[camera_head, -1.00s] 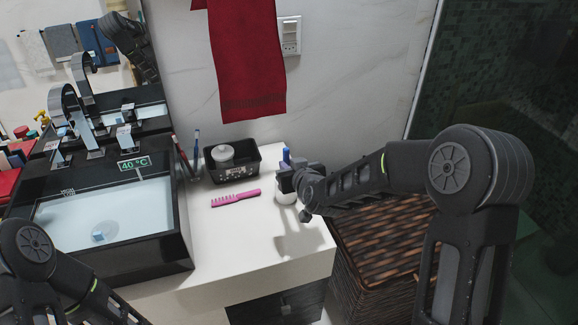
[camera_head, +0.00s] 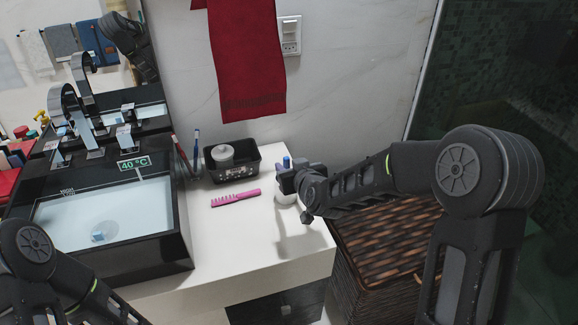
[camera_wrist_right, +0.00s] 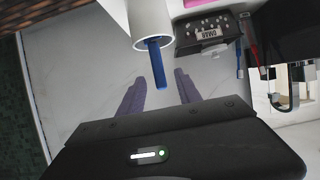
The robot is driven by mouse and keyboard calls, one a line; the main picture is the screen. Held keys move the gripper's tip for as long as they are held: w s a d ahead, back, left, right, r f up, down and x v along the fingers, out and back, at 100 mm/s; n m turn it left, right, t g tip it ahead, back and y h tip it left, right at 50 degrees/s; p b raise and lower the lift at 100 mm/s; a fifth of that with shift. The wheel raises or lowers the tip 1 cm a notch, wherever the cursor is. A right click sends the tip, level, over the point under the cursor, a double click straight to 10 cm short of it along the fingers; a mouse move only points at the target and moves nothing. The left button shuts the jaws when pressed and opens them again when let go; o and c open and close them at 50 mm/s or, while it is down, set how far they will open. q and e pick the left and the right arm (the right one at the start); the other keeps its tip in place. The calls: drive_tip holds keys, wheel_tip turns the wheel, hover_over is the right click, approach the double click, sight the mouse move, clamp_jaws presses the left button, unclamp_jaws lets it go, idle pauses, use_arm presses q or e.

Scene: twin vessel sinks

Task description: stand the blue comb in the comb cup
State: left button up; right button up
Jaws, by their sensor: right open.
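The blue comb (camera_head: 287,161) stands in the white comb cup (camera_head: 286,198) at the right end of the counter, partly behind my right gripper (camera_head: 283,177). In the right wrist view the blue comb (camera_wrist_right: 156,65) sticks out of the mouth of the white cup (camera_wrist_right: 151,22). My right gripper (camera_wrist_right: 160,90) is open there, its two fingers on either side of the comb's free end with gaps between. The comb's lower part is hidden inside the cup. Only links of my left arm show at the lower left; its gripper is out of view.
A pink comb (camera_head: 236,198) lies on the white counter (camera_head: 230,245). A black basket (camera_head: 233,169) with a round container stands behind it, beside a holder with toothbrushes. The black sink (camera_head: 185,235) is at left, a wicker hamper (camera_head: 385,245) at right. A red towel (camera_head: 247,60) hangs above.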

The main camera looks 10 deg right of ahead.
drive_tip(key=v, duration=0.7)
drive_tip(key=shift+f, duration=0.1)
idle(1.0)
